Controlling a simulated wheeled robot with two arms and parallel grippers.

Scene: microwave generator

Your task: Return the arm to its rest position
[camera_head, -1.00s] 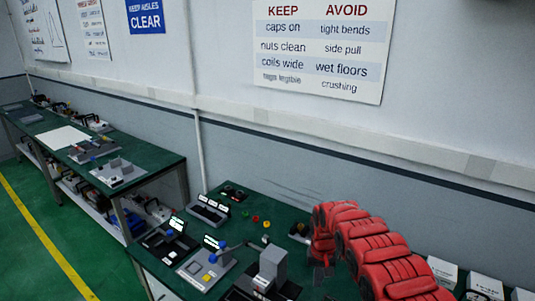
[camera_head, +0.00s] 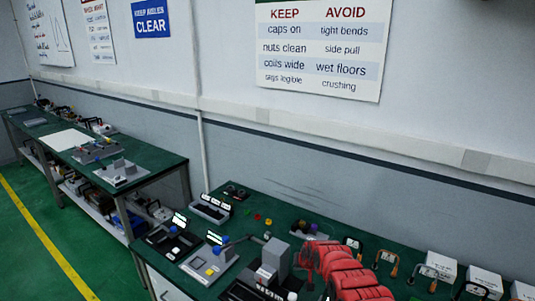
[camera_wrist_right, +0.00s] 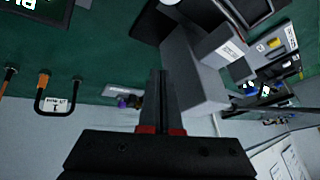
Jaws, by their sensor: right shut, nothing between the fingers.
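My right arm (camera_head: 340,272), made of red padded links, comes in from the bottom right of the head view and is low over the green bench. The right gripper itself is mostly hidden there by the arm and the frame edge. In the right wrist view my right gripper (camera_wrist_right: 162,78) shows two dark fingers close together with red pads at their base, shut and empty. My left arm and gripper are not in view.
A grey block-shaped unit (camera_head: 274,256) stands on the green bench (camera_head: 262,206) just left of the arm. Behind the arm are a rack with dark and purple pieces (camera_head: 309,231), orange-ended cables (camera_head: 386,259) and white boxes (camera_head: 440,266). A second bench (camera_head: 150,152) stands left.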

